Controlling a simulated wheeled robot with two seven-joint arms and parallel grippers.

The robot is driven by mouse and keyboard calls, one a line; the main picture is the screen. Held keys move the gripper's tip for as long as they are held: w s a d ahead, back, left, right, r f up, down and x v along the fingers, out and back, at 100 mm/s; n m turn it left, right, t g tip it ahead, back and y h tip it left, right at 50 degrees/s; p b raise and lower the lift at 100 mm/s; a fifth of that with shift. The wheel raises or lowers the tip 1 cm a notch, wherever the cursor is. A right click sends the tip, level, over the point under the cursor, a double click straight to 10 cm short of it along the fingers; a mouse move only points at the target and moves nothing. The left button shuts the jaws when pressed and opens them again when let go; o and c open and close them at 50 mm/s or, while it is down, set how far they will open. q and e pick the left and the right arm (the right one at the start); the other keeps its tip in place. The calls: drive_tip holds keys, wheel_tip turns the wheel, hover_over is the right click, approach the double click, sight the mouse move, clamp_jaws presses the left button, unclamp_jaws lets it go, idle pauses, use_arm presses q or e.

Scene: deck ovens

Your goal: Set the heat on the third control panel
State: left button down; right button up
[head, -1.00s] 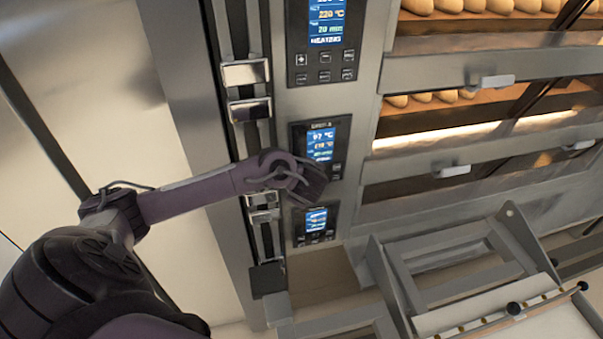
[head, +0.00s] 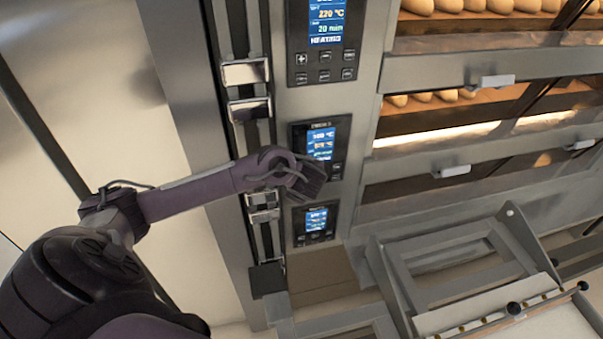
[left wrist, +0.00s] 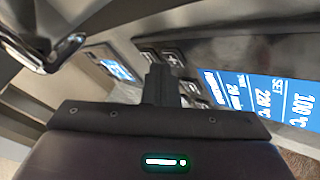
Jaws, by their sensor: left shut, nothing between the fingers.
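Three control panels with blue screens are stacked on the oven's front: an upper panel (head: 327,28), a middle panel (head: 322,136) and a lower panel (head: 316,222). My left gripper (head: 308,182) is at the lower part of the middle panel and covers some of its buttons. In the left wrist view its fingers (left wrist: 161,80) are together and empty, over the button rows (left wrist: 180,68). The screen (left wrist: 245,92) there seems to read 100 °C, set 220 °C and 20 min. Whether the fingertips touch a button I cannot tell. My right gripper is out of view.
Oven doors with metal handles (head: 452,171) and loaves behind glass stand to the right. Latch-like metal blocks (head: 246,73) run down a dark rail left of the panels. A metal frame with a pale board (head: 545,325) is at lower right.

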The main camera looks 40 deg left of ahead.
use_arm(q)
drive_tip(key=shift+w+a+r, duration=0.2)
drive_tip(key=shift+a+r, duration=0.15)
drive_tip(key=shift+r, duration=0.05)
idle(0.7)
drive_tip(key=shift+a+r, duration=0.15)
drive_tip(key=shift+r, duration=0.05)
idle(0.5)
drive_tip(key=shift+d+f, duration=0.1)
drive_tip(key=shift+d, duration=0.1)
drive_tip(key=shift+f, duration=0.1)
drive_tip(key=shift+s+d+f+p, duration=0.2)
drive_tip(key=shift+s+d+p, duration=0.25)
drive_tip(key=shift+s+d, duration=0.5)
drive_tip(key=shift+s+d+f+p, duration=0.2)
drive_tip(key=shift+s+d+p, duration=0.2)
drive_tip(key=shift+s+d, duration=0.55)
drive_tip(key=shift+w+d, duration=0.15)
